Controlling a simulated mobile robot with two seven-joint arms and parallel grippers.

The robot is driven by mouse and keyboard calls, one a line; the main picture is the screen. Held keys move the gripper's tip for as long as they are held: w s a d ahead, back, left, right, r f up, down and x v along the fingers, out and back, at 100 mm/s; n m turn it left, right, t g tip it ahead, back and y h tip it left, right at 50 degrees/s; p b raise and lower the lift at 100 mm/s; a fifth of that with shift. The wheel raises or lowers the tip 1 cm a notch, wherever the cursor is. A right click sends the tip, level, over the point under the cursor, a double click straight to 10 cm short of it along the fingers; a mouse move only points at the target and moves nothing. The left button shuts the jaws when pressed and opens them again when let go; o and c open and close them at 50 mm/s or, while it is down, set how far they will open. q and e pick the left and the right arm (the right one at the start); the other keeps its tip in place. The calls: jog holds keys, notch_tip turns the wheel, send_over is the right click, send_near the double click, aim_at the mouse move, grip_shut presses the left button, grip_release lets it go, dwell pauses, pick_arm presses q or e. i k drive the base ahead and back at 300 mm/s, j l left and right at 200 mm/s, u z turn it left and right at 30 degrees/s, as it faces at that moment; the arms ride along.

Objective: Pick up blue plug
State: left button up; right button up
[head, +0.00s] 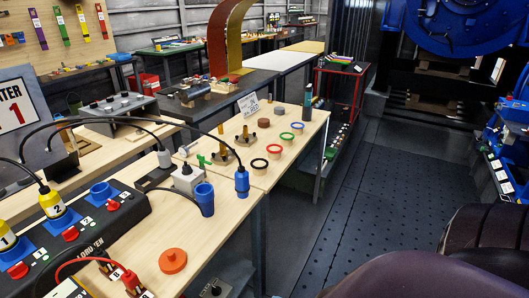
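A blue plug (242,181) stands upright at the right edge of the wooden bench, with a black cable leaving its top. The cable arcs back left toward a grey box. A blue cup-shaped socket (205,199) is close by on its left, apart from the plug. Neither of my grippers is in view.
A grey plug (164,157) and a small grey box (187,179) are left of the blue plug. A black panel (88,232) with yellow plugs (52,203) fills the lower left. An orange knobbed disc (173,261) lies in front. Dark floor is clear right of the bench.

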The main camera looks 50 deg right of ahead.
aim_at(242, 186)
jog(key=l+z, duration=0.15)
jog(key=z, duration=0.2)
jog(key=l+z, duration=0.2)
jog(key=z, duration=0.15)
jog(key=l+z, duration=0.2)
jog(key=z, duration=0.15)
jog(key=i+l, duration=0.1)
jog(key=l, duration=0.3)
jog(key=i+l, duration=0.1)
jog(key=l, duration=0.25)
jog(key=i+l, duration=0.15)
jog(key=l, duration=0.25)
jog(key=l+u, duration=0.35)
jog(key=i+l+u, duration=0.1)
jog(key=u, duration=0.25)
jog(key=l, duration=0.1)
